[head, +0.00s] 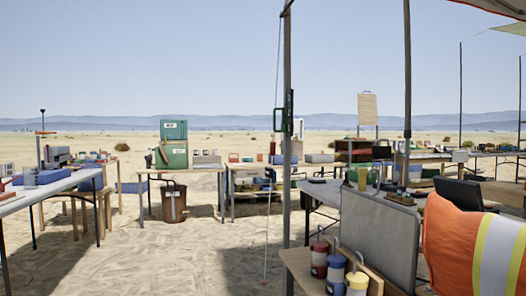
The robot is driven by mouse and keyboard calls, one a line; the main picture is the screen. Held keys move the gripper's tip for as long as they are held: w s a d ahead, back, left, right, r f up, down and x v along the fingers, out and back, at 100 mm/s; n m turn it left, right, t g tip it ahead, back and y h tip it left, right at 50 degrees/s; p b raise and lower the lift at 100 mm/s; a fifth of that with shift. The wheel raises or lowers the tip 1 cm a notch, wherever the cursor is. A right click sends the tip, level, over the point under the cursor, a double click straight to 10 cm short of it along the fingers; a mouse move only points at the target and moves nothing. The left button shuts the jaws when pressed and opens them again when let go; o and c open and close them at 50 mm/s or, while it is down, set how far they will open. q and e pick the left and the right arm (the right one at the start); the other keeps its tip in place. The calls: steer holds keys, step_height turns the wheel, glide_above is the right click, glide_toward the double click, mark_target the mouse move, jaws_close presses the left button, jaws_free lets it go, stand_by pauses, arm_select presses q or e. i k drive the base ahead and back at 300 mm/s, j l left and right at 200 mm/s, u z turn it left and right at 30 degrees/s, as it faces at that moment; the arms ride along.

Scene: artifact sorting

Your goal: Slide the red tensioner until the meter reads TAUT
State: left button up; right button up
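A thin line (277,62) runs down beside a grey pole (287,200) near the middle of the head view. A small red piece (272,147) appears on or behind this line; it may be the red tensioner, but it is too small to be sure. A green-framed fitting (283,120) with a dark upright part sits on the pole above it. I cannot make out a meter or any TAUT reading. Neither of my grippers is in view.
A grey panel (378,240), several canisters (335,275) and an orange vest (470,250) crowd the right. Open sand lies front left.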

mark_target(273, 144)
steer(key=i+j+z, duration=0.1)
steer(key=i+j, duration=0.15)
steer(key=j, duration=0.2)
steer(key=i+j+z, duration=0.15)
steer(key=j, duration=0.3)
steer(key=i+j+z, duration=0.1)
steer(key=i+j, duration=0.25)
steer(key=j, duration=0.15)
steer(key=i+j+z, duration=0.15)
steer(key=j, duration=0.35)
steer(key=i+j+z, duration=0.1)
steer(key=i+j, duration=0.15)
steer(key=j, duration=0.25)
steer(key=i+j+z, duration=0.15)
steer(key=j, duration=0.4)
steer(key=i+j+z, duration=0.1)
steer(key=j, duration=0.45)
steer(key=i+j+z, duration=0.15)
steer(key=j, duration=0.45)
steer(key=i+j+u, duration=0.35)
steer(key=i, duration=0.55)
steer(key=i+u, duration=0.35)
steer(key=i, duration=0.55)
